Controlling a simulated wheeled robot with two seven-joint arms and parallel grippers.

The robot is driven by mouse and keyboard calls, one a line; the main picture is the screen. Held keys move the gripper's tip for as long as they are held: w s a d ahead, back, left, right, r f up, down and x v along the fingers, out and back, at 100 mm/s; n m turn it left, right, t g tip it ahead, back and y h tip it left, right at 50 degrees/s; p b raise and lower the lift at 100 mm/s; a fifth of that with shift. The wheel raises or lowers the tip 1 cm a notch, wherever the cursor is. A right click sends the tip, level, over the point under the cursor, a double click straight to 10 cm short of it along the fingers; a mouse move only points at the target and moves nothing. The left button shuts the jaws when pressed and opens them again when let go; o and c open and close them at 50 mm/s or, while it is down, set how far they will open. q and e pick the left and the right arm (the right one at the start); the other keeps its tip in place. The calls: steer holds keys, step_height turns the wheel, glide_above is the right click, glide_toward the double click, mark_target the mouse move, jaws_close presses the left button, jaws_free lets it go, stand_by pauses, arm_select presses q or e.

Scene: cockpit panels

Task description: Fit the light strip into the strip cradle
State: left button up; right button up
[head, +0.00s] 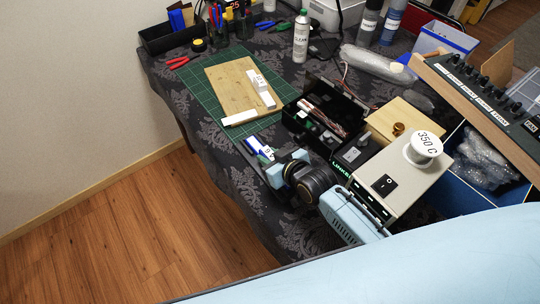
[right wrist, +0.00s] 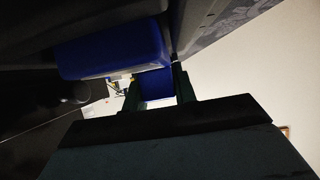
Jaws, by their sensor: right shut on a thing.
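My right gripper (head: 268,161) reaches in from the lower right and hangs near the table's front edge. It is shut on a small blue and white piece (head: 257,147), with a little green showing. In the right wrist view a blue part (right wrist: 156,84) sits between the two dark fingers. I cannot tell whether this piece is the light strip. A wooden board (head: 228,88) lies on the green mat, beyond the gripper. A white stepped block (head: 261,88) with a label stands on it, and a white bar (head: 239,118) lies at its near edge. Which is the cradle is unclear. My left gripper is out of view.
A black open box (head: 319,119) with wires and a grey soldering station (head: 390,180) stand right of the board, close to my right arm. The green cutting mat (head: 203,109) has clear room left of the board.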

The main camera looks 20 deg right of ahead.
steer(key=o, duration=1)
steer(key=shift+f, duration=0.1)
steer(key=shift+d, duration=0.1)
steer(key=shift+s+d+r, duration=0.1)
steer(key=shift+s+r, duration=0.2)
steer(key=shift+r, duration=0.05)
steer(key=p+v, duration=0.2)
steer(key=v, duration=0.5)
steer(key=shift+w+r, duration=0.1)
